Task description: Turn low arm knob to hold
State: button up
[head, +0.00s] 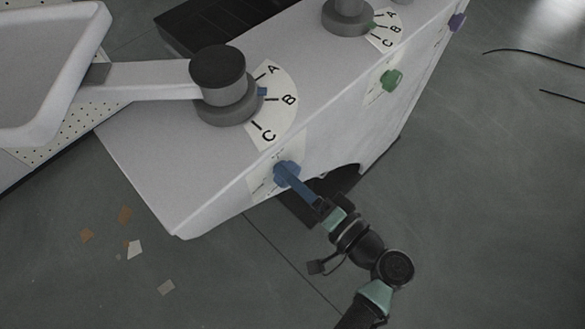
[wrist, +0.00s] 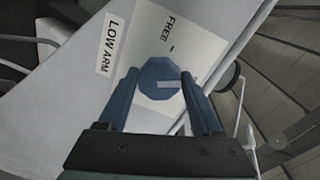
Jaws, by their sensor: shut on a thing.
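The low arm knob is a blue, many-sided knob (head: 286,174) on a white label plate on the side of the pale grey housing. In the wrist view the knob (wrist: 158,80) sits between the two blue fingers of my gripper (wrist: 162,88), which is shut on it. The plate (wrist: 148,32) reads "LOW ARM" and "FREE", with a short tick by "FREE". A pale bar on the knob's face points right in that view, away from that tick. No "HOLD" text is readable. In the head view my gripper (head: 294,181) reaches the knob from the lower right.
The low column (head: 217,82) carries a tray arm (head: 145,80) and an A-B-C dial, its blue pointer near B. A green knob (head: 391,80) and a purple knob (head: 457,21) sit farther along the housing side. Paper scraps (head: 134,250) lie on the floor.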

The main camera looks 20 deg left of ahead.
jog(key=shift+r+m+g+p, duration=0.1)
jog(key=shift+m+g+p, duration=0.2)
jog(key=shift+m+p, duration=1.9)
jog(key=shift+m, duration=0.4)
jog(key=o, duration=1.3)
jog(key=shift+o, duration=0.2)
jog(key=v, duration=1.3)
jog(key=shift+b, duration=0.35)
